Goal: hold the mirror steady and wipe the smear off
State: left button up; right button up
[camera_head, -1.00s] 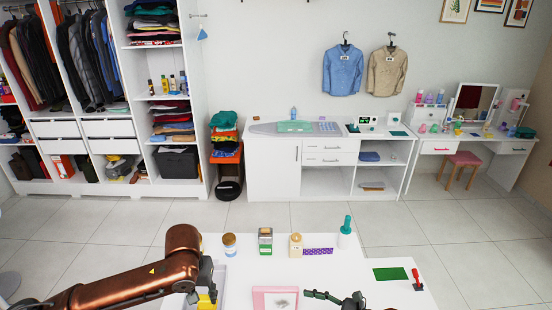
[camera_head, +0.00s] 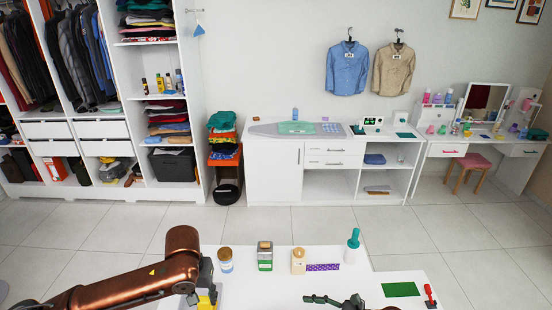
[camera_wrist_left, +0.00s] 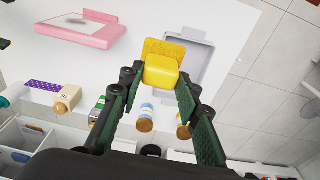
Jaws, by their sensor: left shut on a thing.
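The pink-framed mirror (camera_wrist_left: 70,38) lies on the white table in the left wrist view, with a grey smear (camera_wrist_left: 76,20) on its face. It is out of the head view. My left gripper (camera_head: 208,289) is shut on a yellow sponge (camera_wrist_left: 161,72), beside and partly over a shallow grey tray (camera_wrist_left: 203,48). The sponge is apart from the mirror. My right gripper (camera_head: 322,299) is low in the head view, seen edge-on, so its opening is unclear.
A green mat (camera_head: 401,289) and red-handled tool (camera_head: 430,296) lie right.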

pick_arm(q)
jog(key=shift+w+f+b, duration=0.15)
jog(key=shift+f+b, duration=0.5)
jog(key=shift+f, duration=0.25)
pick_arm(e)
jog(key=f+b, duration=0.5)
jog(key=f, duration=0.2)
jog(key=f+b, duration=0.6)
jog(key=f, duration=0.1)
jog(key=f+b, duration=0.5)
jog(key=f, duration=0.3)
jog(key=shift+w+b, duration=0.35)
jog(key=shift+w, duration=0.05)
jog(key=shift+w+a+f, duration=0.15)
jog(key=shift+w+a, duration=0.05)
jog(key=shift+a, duration=0.4)
jog(key=x, duration=0.5)
jog(key=shift+s, duration=0.1)
jog(key=b+x, duration=0.1)
jog(key=x, duration=0.1)
jog(key=shift+a+f, duration=0.25)
pick_arm(q)
notch_tip(320, 180, down, 22)
jog(key=w, duration=0.1)
jog(key=shift+w+r, duration=0.15)
jog(key=shift+w, duration=0.1)
pick_arm(e)
jog(key=shift+w+a, duration=0.25)
jog(key=shift+a, duration=0.2)
